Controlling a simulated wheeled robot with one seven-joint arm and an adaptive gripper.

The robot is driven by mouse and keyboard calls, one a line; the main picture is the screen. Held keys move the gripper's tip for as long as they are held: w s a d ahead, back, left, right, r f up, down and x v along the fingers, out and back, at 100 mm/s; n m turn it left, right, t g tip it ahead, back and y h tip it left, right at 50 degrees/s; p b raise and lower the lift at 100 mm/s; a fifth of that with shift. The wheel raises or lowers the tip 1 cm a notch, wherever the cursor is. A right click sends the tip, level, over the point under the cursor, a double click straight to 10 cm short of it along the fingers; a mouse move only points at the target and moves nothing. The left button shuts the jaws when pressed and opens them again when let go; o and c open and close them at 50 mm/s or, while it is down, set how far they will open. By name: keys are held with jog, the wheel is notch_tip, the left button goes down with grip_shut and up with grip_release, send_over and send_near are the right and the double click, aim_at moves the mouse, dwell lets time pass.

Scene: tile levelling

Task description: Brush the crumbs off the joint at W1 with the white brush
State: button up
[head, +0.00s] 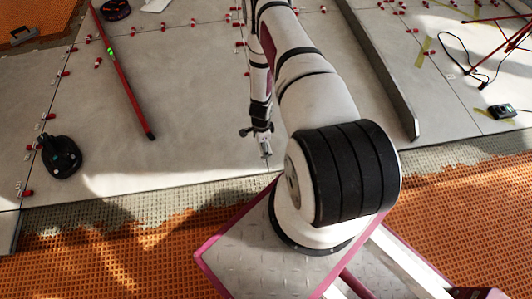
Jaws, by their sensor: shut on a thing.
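My gripper (261,133) is at the middle of the head view, pointing down over the pale tiles near their front edge. It is shut on a small pale thing that looks like the white brush (265,149). The brush hangs below the fingers; I cannot tell whether its end touches the tile. A tile joint runs close to it. No W1 marking is readable, and crumbs are too small to make out.
A red level (122,75) lies on the tiles at left, with a black tool (61,156) nearer the front. Red clips line several joints. A long grey bar (385,80) lies at right, and a dark device (501,111) is farther right. Orange matting (90,255) borders the front.

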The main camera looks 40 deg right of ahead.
jog(key=shift+m, duration=0.6)
jog(key=s+f, duration=0.2)
jog(key=f, duration=0.1)
jog(key=shift+s+d+f, duration=0.15)
jog(key=shift+f, duration=0.05)
jog(key=shift+f+b, duration=2.6)
jog(key=shift+f, duration=0.7)
jog(key=shift+f+b, duration=0.65)
jog(key=shift+b, duration=0.05)
jog(key=shift+w+d+b, duration=0.65)
jog(key=shift+w+b, duration=0.1)
jog(key=shift+w, duration=0.25)
jog(key=shift+w+d+b, duration=0.6)
jog(key=shift+w+b, duration=0.1)
jog(key=shift+w, duration=0.15)
jog(key=shift+w, duration=0.1)
